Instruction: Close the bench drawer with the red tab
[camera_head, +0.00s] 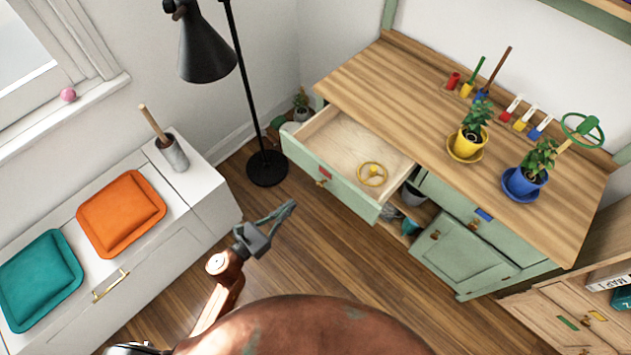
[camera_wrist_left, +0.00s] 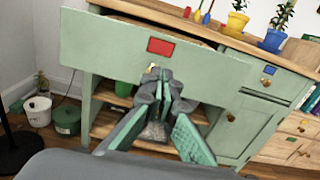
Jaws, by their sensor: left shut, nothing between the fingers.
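The bench (camera_head: 385,85) has a wooden top and pale green drawers and doors. Its drawer with the red tab (camera_head: 325,173) is pulled well out, its pale interior showing, with a yellow ring-shaped item (camera_head: 372,174) inside. The green drawer front (camera_head: 352,194) carries a small brass knob below the tab. My left gripper (camera_head: 291,206) is shut and empty, in front of the drawer front and apart from it in the head view. In the left wrist view the red tab (camera_wrist_left: 160,46) is above the fingertips (camera_wrist_left: 165,78), which overlap the knob area. My right gripper is out of view.
A black floor lamp (camera_head: 267,168) stands left of the drawer. A white window bench (camera_head: 205,178) with orange (camera_head: 121,213) and teal (camera_head: 40,280) cushions is at left. Potted plants stand on the bench top. A blue-tabbed drawer (camera_head: 484,214) is shut. Wooden floor lies clear before the drawer.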

